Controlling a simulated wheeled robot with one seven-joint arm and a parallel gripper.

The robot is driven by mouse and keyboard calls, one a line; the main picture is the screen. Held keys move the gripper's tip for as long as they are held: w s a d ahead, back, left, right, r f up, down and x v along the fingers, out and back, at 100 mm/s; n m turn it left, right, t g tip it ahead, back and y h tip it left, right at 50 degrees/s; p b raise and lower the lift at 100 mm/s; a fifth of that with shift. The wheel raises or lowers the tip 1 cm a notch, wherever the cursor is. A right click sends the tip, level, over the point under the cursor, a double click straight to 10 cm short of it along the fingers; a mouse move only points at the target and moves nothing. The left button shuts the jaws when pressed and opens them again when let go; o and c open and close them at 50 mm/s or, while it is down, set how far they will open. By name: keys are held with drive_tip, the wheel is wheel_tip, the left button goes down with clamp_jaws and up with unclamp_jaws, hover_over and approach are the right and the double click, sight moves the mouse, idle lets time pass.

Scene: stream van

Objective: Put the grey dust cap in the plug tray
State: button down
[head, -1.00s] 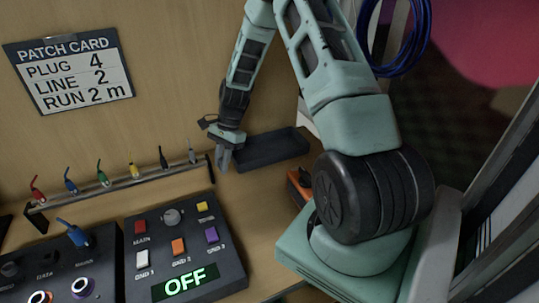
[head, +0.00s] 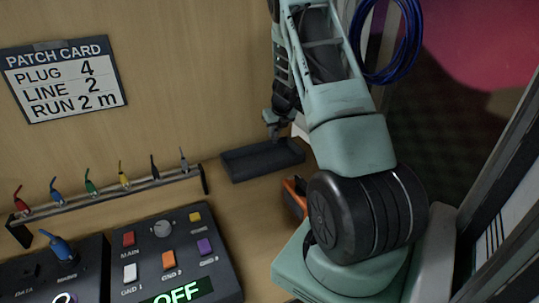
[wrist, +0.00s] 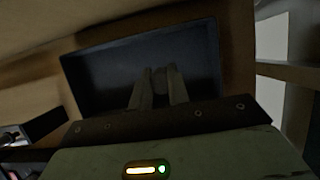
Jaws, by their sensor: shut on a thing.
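The plug tray (head: 264,171) is a dark, shallow, rectangular tray against the back panel in the head view. It also fills the middle of the wrist view (wrist: 95,68), and its inside looks empty there. My gripper (head: 273,137) is above the tray, pointing down. In the wrist view my gripper (wrist: 159,88) is shut on a small grey piece, the dust cap (wrist: 160,78), which shows dimly between the fingers over the tray. The cap cannot be made out in the head view.
A rack (head: 120,192) with several coloured plugs stands left of the tray. A switch panel (head: 205,270) reading OFF lies in front. An orange thing (head: 295,193) sits between the tray and my base. The patch card (head: 64,78) hangs on the back panel.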

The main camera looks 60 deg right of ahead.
sight(276, 142)
drive_tip(key=shift+f, duration=3.6)
drive_tip(key=shift+f+b, duration=0.2)
drive_tip(key=shift+b, duration=0.1)
drive_tip(key=c, duration=1.3)
unclamp_jaws()
drive_tip(key=shift+c, duration=0.2)
drive_tip(key=shift+r, duration=0.2)
